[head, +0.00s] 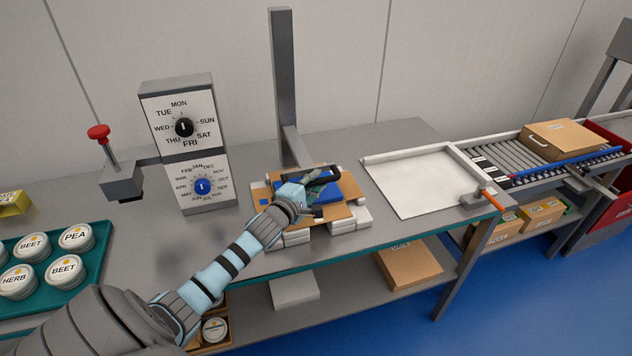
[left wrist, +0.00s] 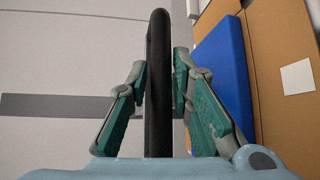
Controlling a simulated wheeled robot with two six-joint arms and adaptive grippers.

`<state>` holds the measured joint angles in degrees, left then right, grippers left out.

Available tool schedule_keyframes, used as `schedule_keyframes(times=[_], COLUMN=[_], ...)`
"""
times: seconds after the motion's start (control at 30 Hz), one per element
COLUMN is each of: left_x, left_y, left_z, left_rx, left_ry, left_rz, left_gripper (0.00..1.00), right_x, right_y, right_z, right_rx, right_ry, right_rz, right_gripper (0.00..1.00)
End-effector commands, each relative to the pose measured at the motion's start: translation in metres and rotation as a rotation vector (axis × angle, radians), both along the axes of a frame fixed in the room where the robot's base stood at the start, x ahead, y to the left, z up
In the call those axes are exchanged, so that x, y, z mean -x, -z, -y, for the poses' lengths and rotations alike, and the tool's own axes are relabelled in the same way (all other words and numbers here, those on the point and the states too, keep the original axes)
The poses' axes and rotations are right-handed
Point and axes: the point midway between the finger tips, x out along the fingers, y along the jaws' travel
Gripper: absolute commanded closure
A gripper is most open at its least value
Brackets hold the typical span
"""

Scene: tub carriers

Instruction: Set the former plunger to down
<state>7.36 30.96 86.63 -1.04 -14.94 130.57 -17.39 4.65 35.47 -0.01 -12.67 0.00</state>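The former has a grey upright column (head: 283,80), with a brown cardboard blank (head: 334,212) lying over white blocks (head: 343,226) at its foot. The plunger is a blue block (head: 350,188) with a black handle (head: 292,175). The block is low, at the level of the cardboard; whether it is pressed into it I cannot tell. In the left wrist view the black handle (left wrist: 159,90) runs between my left gripper's green finger pads, which lie against both its sides, with the blue block (left wrist: 222,75) to the right. My left gripper (head: 318,178) is shut on the handle. My right gripper is out of view.
A dial box (head: 178,145) and a red-knobbed lever (head: 98,132) stand left of the former. A teal tray (head: 62,297) of labelled tubs is at the left. A white-topped tray (head: 425,180) and a roller conveyor (head: 515,165) lie to the right.

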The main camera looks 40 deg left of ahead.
Motion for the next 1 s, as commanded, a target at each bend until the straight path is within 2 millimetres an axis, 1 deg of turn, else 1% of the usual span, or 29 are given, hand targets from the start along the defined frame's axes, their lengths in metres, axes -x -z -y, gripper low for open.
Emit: schedule_keyframes(times=[0.03,0.07,0.1,0.37,0.47,0.6,0.7,0.77,0.97,1.0], left_x=[0.0,0.0,0.0,-0.001,-0.001,-0.001,0.0,0.0,0.0,0.0], left_y=[0.0,0.0,0.0,0.0,0.009,0.036,0.051,0.053,0.049,0.048], left_z=[0.0,0.0,0.0,0.001,0.001,0.001,0.001,0.001,0.001,0.0], left_rx=[0.0,0.001,0.001,0.001,0.002,0.003,0.005,0.006,0.004,0.004], left_ry=[0.0,0.0,0.001,0.002,0.002,0.001,0.0,0.0,-0.001,-0.001], left_rz=[0.0,0.0,0.0,0.001,0.001,0.0,-0.003,-0.005,-0.005,-0.004], left_gripper=[0.93,0.97,1.0,1.0,1.0,1.0,1.0,1.0,1.0,0.84], right_x=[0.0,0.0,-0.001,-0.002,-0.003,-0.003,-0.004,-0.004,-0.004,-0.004], right_y=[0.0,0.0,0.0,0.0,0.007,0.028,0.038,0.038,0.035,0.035], right_z=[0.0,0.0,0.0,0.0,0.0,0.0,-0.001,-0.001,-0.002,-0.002], right_rx=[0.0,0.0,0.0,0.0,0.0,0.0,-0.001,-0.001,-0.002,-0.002], right_ry=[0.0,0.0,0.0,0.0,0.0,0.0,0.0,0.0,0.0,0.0], right_rz=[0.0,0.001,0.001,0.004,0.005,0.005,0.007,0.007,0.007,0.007], right_gripper=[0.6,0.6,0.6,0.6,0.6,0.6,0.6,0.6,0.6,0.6])
